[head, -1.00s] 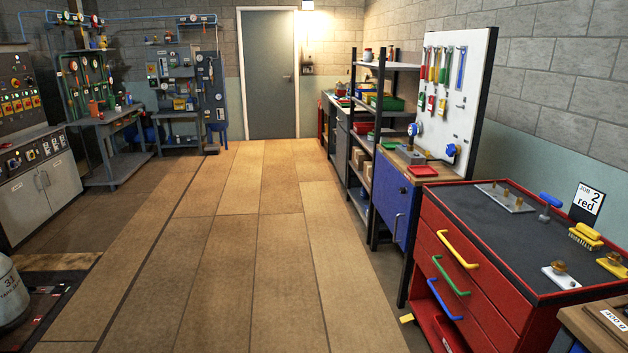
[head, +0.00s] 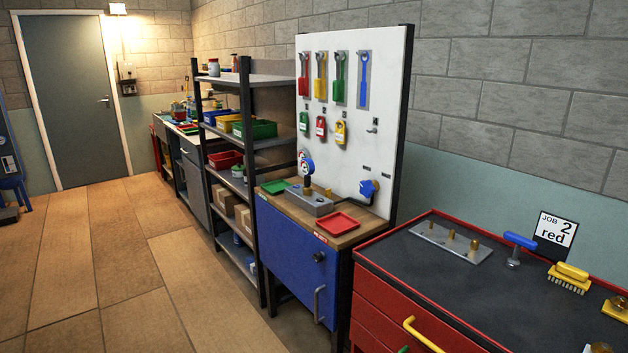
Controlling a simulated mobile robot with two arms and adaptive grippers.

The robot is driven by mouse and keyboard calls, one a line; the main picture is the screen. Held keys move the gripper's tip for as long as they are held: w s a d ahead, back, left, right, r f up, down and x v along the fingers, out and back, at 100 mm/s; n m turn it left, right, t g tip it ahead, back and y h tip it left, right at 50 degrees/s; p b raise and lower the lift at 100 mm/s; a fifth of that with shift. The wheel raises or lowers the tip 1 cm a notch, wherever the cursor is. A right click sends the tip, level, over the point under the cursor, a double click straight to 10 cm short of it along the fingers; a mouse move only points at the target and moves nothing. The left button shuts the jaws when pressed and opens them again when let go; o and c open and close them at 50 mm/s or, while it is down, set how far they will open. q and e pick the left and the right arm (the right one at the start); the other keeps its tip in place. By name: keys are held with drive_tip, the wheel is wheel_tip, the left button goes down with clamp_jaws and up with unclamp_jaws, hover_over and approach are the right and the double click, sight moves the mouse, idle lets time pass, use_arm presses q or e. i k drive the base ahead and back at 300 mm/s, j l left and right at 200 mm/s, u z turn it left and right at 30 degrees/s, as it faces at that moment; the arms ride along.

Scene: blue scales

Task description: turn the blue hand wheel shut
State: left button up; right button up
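A small blue hand wheel (head: 368,188) sticks out from the lower right of the white tool board (head: 345,165), above the wooden top of the blue cabinet (head: 296,258). It is seen at an angle, and its turned position is too small to tell. A blue-rimmed round gauge (head: 307,166) stands on a grey metal block (head: 309,202) to its left. Neither of my grippers is in view, and nothing touches the wheel.
A red tray (head: 337,224) lies in front of the board. A red tool cart (head: 385,313) with a dark top stands at right, holding a blue T-handle (head: 520,241) and a yellow brush (head: 571,279). A shelf rack (head: 252,143) stands left.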

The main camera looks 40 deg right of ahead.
sight(367, 190)
drive_tip(key=i+z, duration=0.25)
drive_tip(key=i, duration=0.25)
drive_tip(key=i+z, duration=0.25)
drive_tip(key=i, duration=0.25)
drive_tip(key=i+j+z, duration=0.25)
drive_tip(key=i, duration=0.25)
drive_tip(key=i+j+z, duration=0.3)
drive_tip(key=i, duration=0.15)
